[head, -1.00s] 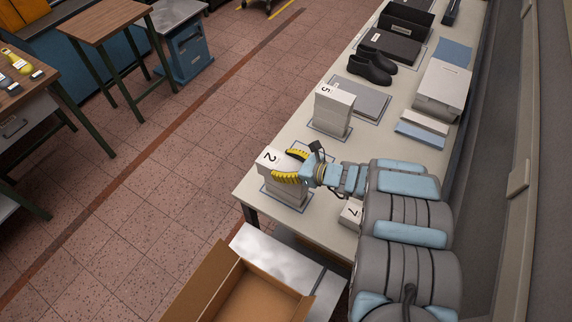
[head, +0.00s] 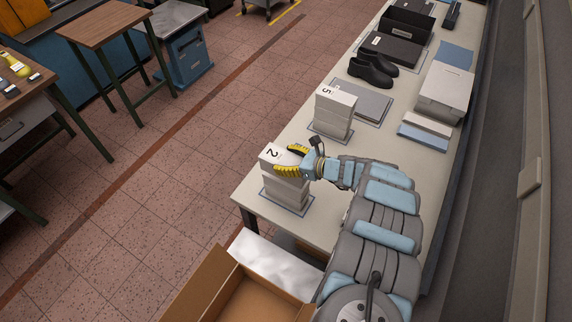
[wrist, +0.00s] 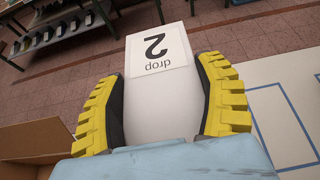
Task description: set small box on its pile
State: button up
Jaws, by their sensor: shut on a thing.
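The small box (wrist: 160,95) is white, with a card reading "2" and "drop", upside down in the wrist view. My gripper (head: 290,160) has its yellow ridged fingers along both sides of it, and is shut on it. In the head view the small box (head: 268,154) is at the top of a pile of pale boxes (head: 287,192) near the table's left edge. I cannot tell whether it touches the pile. The pile stands within a blue outline on the table. My fingers hide part of the box.
A pile marked "5" (head: 334,110) stands just behind on the table (head: 365,140). Black shoes (head: 372,70), a grey flat box (head: 362,101) and a white box (head: 443,92) are farther back. An open cardboard carton (head: 240,290) is below the table's front end.

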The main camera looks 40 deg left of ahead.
aim_at(286, 164)
jog(key=shift+w+a+f, duration=0.45)
jog(key=shift+f, duration=0.15)
jog(key=shift+w+a+f+b, duration=0.1)
jog(key=shift+w+f+b, duration=0.2)
jog(key=shift+f, duration=0.2)
jog(key=shift+s+f, duration=0.1)
jog(key=shift+f, duration=1.35)
jog(key=shift+f, duration=0.15)
jog(key=o, duration=1.2)
jog(key=shift+o, duration=0.2)
